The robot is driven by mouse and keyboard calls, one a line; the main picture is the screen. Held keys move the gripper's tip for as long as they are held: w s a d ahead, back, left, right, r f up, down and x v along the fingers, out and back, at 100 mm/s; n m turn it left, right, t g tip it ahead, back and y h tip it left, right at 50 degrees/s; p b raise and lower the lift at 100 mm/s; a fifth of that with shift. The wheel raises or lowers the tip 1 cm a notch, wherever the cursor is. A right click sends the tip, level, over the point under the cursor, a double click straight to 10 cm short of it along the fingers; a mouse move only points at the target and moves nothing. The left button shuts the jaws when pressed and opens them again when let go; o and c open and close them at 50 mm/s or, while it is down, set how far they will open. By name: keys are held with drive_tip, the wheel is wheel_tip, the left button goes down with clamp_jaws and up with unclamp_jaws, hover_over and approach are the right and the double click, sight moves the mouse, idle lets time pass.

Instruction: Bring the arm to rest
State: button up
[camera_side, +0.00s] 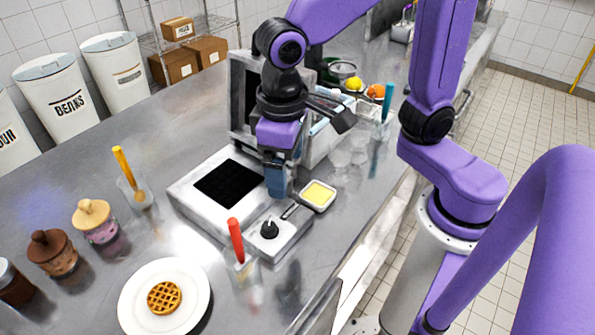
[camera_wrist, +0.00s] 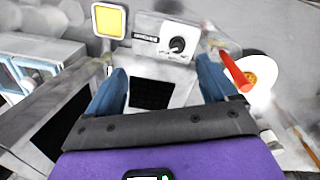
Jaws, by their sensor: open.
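My gripper (camera_side: 278,182) hangs over the right side of a waffle iron (camera_side: 190,193), fingers pointing down. In the wrist view the two blue fingers of my gripper (camera_wrist: 162,85) are spread apart with nothing held between them. The iron's dark grid plate (camera_side: 228,183) lies bare and shows between the fingers in the wrist view (camera_wrist: 151,94). The iron's lid appears raised behind my gripper, partly hidden by my arm. A round waffle (camera_side: 164,297) lies on a white plate (camera_side: 136,308) at the front left.
Beside the iron's black knob (camera_side: 269,229) is a square yellow-filled scoop (camera_side: 318,195). A glass with a red-handled tool (camera_side: 236,240) stands in front. A yellow-handled tool (camera_side: 122,167) stands in a glass at left, near lidded jars (camera_side: 94,220). Fruit (camera_side: 354,84) sits behind my gripper.

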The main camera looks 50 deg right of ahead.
drive_tip(key=s+d+f+n, duration=0.2)
drive_tip(key=s+d+n, duration=0.6)
drive_tip(key=d, duration=0.5)
drive_tip(key=shift+s+f+y, duration=0.25)
drive_tip(key=shift+s+y, duration=0.15)
drive_tip(key=shift+s, duration=0.85)
